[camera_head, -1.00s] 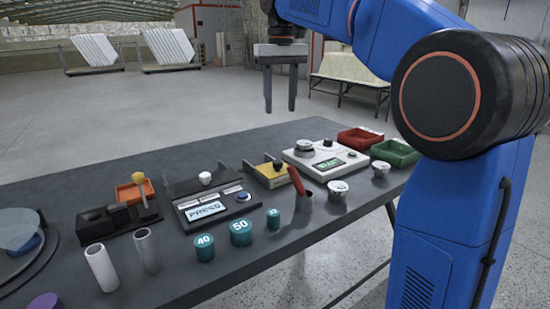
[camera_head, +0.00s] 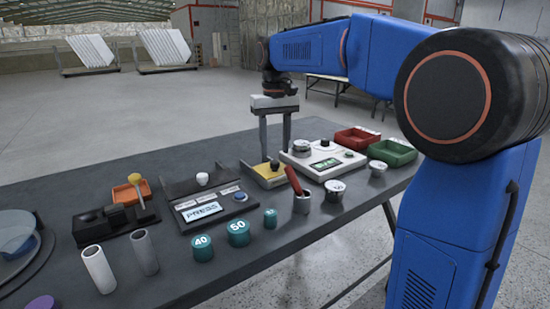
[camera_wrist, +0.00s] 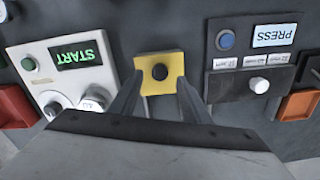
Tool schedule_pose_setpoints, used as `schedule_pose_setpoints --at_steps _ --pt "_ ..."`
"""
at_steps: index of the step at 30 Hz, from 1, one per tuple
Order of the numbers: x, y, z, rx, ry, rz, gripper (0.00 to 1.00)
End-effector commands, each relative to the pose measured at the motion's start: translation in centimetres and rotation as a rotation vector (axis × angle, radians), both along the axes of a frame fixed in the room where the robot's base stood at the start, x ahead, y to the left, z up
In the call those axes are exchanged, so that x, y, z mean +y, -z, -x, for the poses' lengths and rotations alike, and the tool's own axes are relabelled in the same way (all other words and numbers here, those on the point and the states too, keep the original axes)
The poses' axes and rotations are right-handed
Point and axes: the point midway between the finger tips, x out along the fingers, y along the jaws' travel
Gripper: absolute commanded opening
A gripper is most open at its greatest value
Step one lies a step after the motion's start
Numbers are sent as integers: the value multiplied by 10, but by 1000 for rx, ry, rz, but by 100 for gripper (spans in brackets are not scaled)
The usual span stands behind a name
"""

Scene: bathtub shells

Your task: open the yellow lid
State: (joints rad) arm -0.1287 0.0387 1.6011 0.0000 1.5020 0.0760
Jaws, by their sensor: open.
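The yellow lid (camera_head: 270,175) sits on a small grey box between the press device and the start device. It has a dark round knob (camera_wrist: 159,72) in its middle, seen from above in the wrist view. The lid lies flat and looks closed. My gripper (camera_head: 276,158) points down just above the lid, with its fingers apart. In the wrist view the yellow lid (camera_wrist: 147,60) lies beyond and between my fingertips (camera_wrist: 155,84). The fingers partly hide the lid in the head view, and I cannot tell whether they touch it.
A white device with a START display (camera_head: 324,164) stands close on the right. A dark device with a PRESS display (camera_head: 202,210) stands on the left. Red (camera_head: 357,138) and green bins (camera_head: 392,152) lie farther right.

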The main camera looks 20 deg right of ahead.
Motion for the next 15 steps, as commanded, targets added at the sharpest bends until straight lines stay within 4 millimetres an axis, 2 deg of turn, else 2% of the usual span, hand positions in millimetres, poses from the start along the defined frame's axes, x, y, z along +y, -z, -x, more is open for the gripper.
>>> schedule_pose_setpoints --at_steps 6,15 --pt "0 29 0 2 0 0 43" --pt "0 42 0 0 0 0 43"
